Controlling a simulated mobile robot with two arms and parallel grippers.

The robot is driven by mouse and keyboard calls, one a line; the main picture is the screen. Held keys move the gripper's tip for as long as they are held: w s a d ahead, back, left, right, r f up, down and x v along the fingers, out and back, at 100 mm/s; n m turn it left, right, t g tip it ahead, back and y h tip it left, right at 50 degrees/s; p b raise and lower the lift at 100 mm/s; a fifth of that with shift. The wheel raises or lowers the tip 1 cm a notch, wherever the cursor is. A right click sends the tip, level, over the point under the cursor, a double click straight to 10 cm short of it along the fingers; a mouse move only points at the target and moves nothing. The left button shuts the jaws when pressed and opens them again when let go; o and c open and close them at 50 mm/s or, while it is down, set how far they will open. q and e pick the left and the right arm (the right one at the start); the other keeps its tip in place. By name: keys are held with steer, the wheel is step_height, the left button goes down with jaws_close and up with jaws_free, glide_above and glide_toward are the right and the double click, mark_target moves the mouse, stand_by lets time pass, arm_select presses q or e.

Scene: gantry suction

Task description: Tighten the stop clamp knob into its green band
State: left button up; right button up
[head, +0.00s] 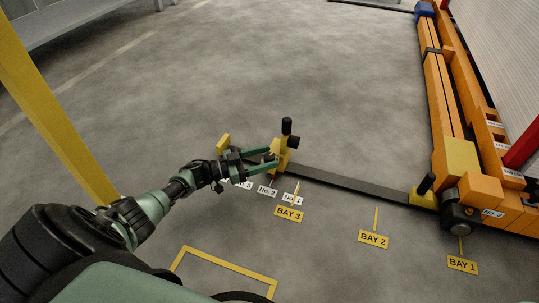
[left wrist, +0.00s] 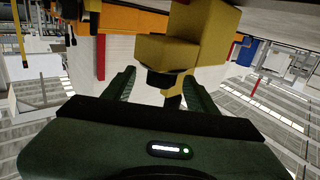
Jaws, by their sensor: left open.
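In the left wrist view, yellow block parts (left wrist: 200,40) and a dark round part (left wrist: 163,79) show ahead of and between the open fingers (left wrist: 158,88). I cannot tell whether the fingers touch it. No green band is visible on the knob. My right gripper is not in view.
A second yellow block with a black handle (head: 426,184) stands at the rail's right end, beside the orange gantry beam (head: 440,100). Floor labels BAY 3 (head: 289,214), BAY 2 (head: 373,239) and BAY 1 (head: 462,264) lie in front. A yellow post (head: 50,100) stands left.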

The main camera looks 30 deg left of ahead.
arm_select(q)
steer(key=p+v, duration=0.1)
steer(key=v, duration=0.5)
steer(key=shift+p, duration=0.35)
steer(key=shift+a, duration=0.1)
